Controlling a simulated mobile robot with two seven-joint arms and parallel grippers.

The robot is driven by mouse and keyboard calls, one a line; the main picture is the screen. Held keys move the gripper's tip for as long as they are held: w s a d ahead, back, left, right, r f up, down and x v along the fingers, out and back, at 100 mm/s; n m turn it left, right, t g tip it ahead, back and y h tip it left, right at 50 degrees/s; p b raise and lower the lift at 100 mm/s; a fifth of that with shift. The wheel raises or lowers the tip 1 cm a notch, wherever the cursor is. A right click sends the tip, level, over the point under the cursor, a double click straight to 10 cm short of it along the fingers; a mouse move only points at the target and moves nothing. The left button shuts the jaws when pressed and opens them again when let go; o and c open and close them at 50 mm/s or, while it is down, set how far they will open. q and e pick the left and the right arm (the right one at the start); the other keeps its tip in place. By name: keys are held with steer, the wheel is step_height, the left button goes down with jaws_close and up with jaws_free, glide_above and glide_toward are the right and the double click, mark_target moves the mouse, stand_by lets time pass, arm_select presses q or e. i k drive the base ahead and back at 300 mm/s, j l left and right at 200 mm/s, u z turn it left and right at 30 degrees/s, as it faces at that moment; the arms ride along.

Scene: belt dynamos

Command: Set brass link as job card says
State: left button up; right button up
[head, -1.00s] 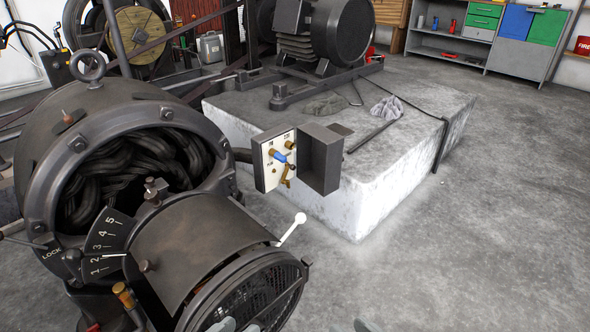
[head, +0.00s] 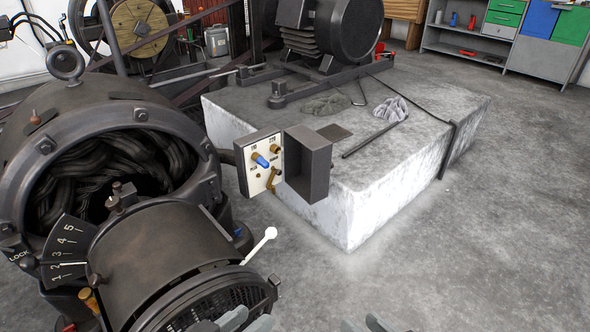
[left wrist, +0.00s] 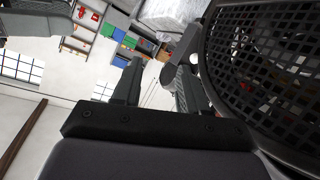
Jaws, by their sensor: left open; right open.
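The brass link (head: 272,179) shows as a small angled brass piece low on the white terminal panel (head: 251,179), beside the open dark box (head: 318,163). A blue-capped post (head: 261,160) and another brass post (head: 276,149) are above it. The panel markings are too small to read, and I cannot make out a job card. My left gripper (head: 232,322) is at the bottom edge, open and well below the panel. Its open fingers (left wrist: 155,88) are empty in the left wrist view. My right gripper (head: 362,325) is open at the bottom edge, to the right, mostly cut off.
The large dark dynamo (head: 160,245) fills the left, with a numbered scale (head: 66,248) and a white-knobbed lever (head: 262,244) jutting toward the panel. A pale plinth (head: 370,200) carrying a motor (head: 345,30) stands behind the box. Floor at right is clear.

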mark_target(278, 172)
steer(key=i+l, duration=0.2)
steer(key=l, duration=0.2)
steer(key=i+l, duration=0.2)
steer(key=l, duration=0.15)
steer(key=i+l, duration=0.15)
steer(key=l, duration=0.25)
steer(key=i+l, duration=0.2)
steer(key=l, duration=0.2)
steer(key=i+l, duration=0.2)
steer(key=l, duration=0.15)
steer(key=i+l, duration=0.2)
steer(key=l, duration=0.2)
steer(key=i+l+u, duration=0.15)
steer(key=l, duration=0.2)
steer(key=i+l+u, duration=0.15)
steer(key=l, duration=0.2)
steer(key=i+u, duration=0.1)
steer(key=u, duration=0.25)
steer(key=i+j+u, duration=0.1)
steer(key=u, duration=0.25)
steer(key=i+u, duration=0.1)
steer(key=u, duration=0.25)
steer(key=i+l, duration=0.15)
steer(key=i, duration=0.5)
